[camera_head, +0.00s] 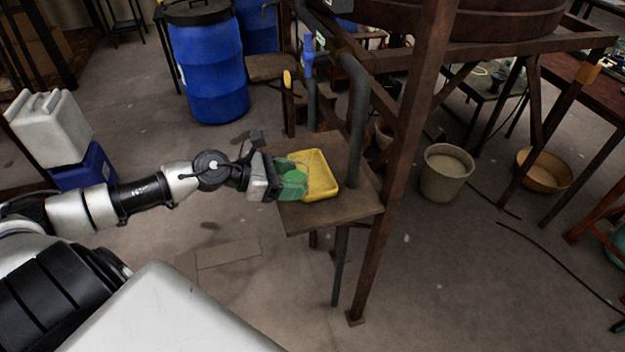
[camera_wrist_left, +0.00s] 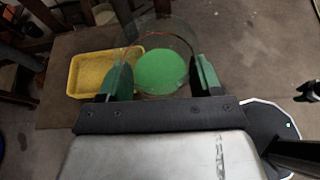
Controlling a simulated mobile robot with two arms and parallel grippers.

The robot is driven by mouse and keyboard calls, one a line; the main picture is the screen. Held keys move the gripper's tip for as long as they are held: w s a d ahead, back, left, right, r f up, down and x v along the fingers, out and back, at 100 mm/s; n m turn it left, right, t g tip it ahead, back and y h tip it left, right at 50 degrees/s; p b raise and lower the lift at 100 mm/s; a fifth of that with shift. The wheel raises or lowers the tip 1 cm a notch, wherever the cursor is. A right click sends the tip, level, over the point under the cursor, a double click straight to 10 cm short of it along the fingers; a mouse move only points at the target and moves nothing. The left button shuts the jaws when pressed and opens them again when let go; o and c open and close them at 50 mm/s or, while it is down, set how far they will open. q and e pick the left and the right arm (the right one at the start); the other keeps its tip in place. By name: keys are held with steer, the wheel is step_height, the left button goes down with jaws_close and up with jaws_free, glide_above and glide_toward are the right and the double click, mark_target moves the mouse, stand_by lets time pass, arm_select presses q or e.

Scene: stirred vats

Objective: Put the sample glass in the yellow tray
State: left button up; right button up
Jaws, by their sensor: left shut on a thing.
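The sample glass (camera_head: 293,179) is a clear vessel with green contents, held at the edge of the yellow tray in the head view. In the left wrist view the glass (camera_wrist_left: 161,72) stands between the two green-padded fingers. My left gripper (camera_head: 281,179) is shut on the glass; its fingers (camera_wrist_left: 160,82) grip it from both sides. The yellow tray (camera_head: 322,176) lies on a small brown stand, and in the left wrist view it shows left of the glass (camera_wrist_left: 88,77). The gap between the glass's underside and the tray or stand is hard to judge. My right gripper is not in view.
The small stand (camera_head: 345,207) has bare top in front and right of the tray. A dark pipe (camera_head: 357,115) and a rusty post (camera_head: 399,150) rise just right of it. Buckets (camera_head: 447,174) stand on the floor at right.

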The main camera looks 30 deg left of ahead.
arm_select(q)
steer(key=w+a+n+t+y, duration=0.1)
steer(key=w+a, duration=0.1)
steer(key=a, duration=0.2)
steer(key=b, duration=0.6)
glide_above(311, 174)
steer(key=s, duration=0.2)
step_height(311, 174, down, 6)
steer(key=shift+w+f, duration=0.1)
step_height(311, 174, down, 4)
steer(key=b, duration=0.3)
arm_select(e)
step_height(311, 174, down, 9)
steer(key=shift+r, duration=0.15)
arm_select(q)
steer(key=o, duration=1.1)
steer(key=shift+o, duration=0.2)
